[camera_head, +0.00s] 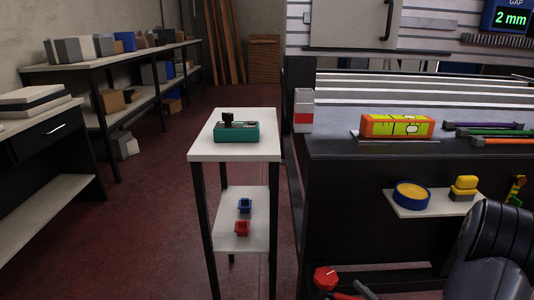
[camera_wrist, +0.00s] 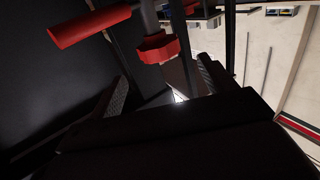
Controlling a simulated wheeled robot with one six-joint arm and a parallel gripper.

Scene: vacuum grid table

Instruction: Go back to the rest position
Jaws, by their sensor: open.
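My gripper (camera_wrist: 163,74) shows in the wrist view with its two dark, ridged fingers spread apart. I see nothing held between them. A red knob-like part (camera_wrist: 157,48) on a grey post and a red bar-shaped handle (camera_wrist: 90,25) lie beyond the fingertips. The gap to them cannot be told. In the head view a black rounded part, which looks like my arm, fills the lower right corner. The fingers do not show clearly there.
Red floor (camera_head: 150,220) is clear further left.

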